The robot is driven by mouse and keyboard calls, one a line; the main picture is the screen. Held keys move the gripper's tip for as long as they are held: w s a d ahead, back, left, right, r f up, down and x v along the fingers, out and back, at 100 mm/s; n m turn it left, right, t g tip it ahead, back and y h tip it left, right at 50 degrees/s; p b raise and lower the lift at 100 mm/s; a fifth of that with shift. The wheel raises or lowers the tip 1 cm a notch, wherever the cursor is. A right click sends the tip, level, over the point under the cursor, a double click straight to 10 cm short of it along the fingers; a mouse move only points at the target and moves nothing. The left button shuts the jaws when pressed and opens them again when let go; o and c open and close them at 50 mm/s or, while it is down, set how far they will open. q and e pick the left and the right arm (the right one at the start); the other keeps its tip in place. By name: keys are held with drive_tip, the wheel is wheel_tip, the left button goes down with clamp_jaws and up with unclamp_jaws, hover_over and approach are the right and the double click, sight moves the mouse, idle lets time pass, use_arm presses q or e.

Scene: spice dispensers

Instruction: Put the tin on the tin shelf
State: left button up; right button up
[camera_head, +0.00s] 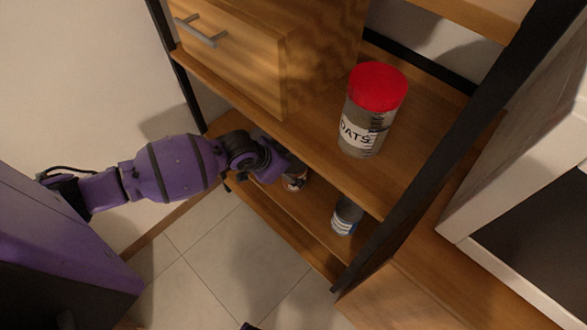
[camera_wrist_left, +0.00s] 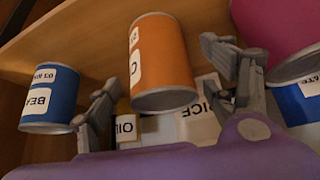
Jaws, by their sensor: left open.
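An orange tin (camera_wrist_left: 163,60) with a white label is in the middle of the left wrist view, between the spread fingers of my left gripper (camera_wrist_left: 166,85). The fingers are open, with a visible gap on the left finger's side; contact on the right is unclear. In the head view my left gripper (camera_head: 292,165) reaches into the lower level of the wooden shelf unit. A small tin (camera_head: 295,182) shows beside it, partly hidden by the gripper and upper board. Which shelf is the tin shelf is not marked. My right gripper is not in view.
A blue tin (camera_head: 345,217) stands on the lower shelf to the right. Blue tins flank the gripper in the wrist view, left (camera_wrist_left: 48,98) and right (camera_wrist_left: 302,98). An oats jar (camera_head: 361,128) stands above.

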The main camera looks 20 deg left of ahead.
use_arm(q)
drive_tip(key=p+v, duration=0.2)
drive_tip(key=v, duration=0.7)
drive_tip(key=s+d+f+n, duration=0.1)
drive_tip(key=s+d+f, duration=0.3)
drive_tip(key=s, duration=0.5)
drive_tip(key=s+d+f+n, duration=0.1)
drive_tip(key=s+d+f, duration=0.1)
drive_tip(key=s+f, duration=0.5)
drive_tip(key=s+a+n+t+y, duration=0.1)
drive_tip(key=s+a+n+y, duration=0.1)
drive_tip(key=s, duration=1.7)
drive_tip(key=shift+a+r+n+y, duration=0.35)
drive_tip(key=shift+n+y, duration=0.15)
drive_tip(key=shift+n, duration=0.2)
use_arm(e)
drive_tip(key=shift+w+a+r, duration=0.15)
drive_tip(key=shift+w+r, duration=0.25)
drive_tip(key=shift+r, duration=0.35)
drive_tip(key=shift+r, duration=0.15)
